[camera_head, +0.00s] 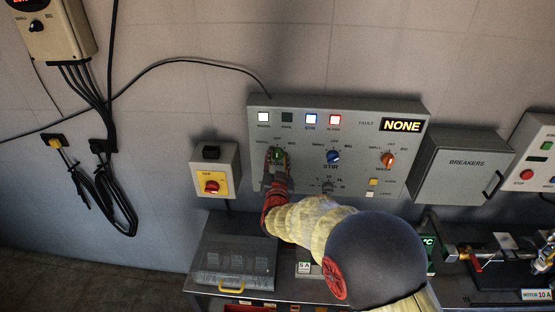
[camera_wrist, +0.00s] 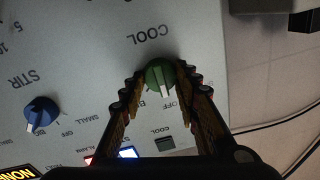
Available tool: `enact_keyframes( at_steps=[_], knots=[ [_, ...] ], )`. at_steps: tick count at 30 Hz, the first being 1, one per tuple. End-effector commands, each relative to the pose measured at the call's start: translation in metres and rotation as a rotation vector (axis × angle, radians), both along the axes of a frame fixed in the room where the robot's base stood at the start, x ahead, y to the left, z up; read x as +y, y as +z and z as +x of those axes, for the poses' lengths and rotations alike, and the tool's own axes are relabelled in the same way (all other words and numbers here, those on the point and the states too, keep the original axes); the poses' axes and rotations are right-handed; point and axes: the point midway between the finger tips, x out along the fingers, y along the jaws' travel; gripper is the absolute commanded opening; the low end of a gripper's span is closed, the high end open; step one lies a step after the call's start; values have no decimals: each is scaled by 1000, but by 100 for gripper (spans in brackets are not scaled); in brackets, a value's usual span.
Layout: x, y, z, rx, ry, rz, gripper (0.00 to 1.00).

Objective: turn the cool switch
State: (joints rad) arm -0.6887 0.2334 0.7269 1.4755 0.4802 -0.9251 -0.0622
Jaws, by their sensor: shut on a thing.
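The cool switch is a green round knob with a white pointer. It shows in the wrist view (camera_wrist: 158,73) beneath the COOL lettering, which appears upside down. In the head view the green knob (camera_head: 279,154) sits at the left of the grey control panel (camera_head: 350,109). My gripper (camera_wrist: 161,82) has its fingers on either side of the knob and is shut on it. In the wrist view the white pointer points down toward the OFF lettering. In the head view my gripper (camera_head: 277,163) partly hides the knob and its labels.
A blue STIR knob (camera_head: 333,157) and an orange knob (camera_head: 388,160) sit to the right on the panel. The fault display (camera_head: 402,125) reads NONE. A bench lies below.

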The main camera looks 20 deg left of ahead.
Motion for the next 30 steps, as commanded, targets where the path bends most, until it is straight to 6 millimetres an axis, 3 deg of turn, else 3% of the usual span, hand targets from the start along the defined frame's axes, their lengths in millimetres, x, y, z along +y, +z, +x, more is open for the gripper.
enact_keyframes(
  at_steps=[8, 30],
  knots=[
    [0, -5, 0, 30, 0, 134, 6],
    [-1, -8, 0, 172, 0, 718, 6]
  ],
)
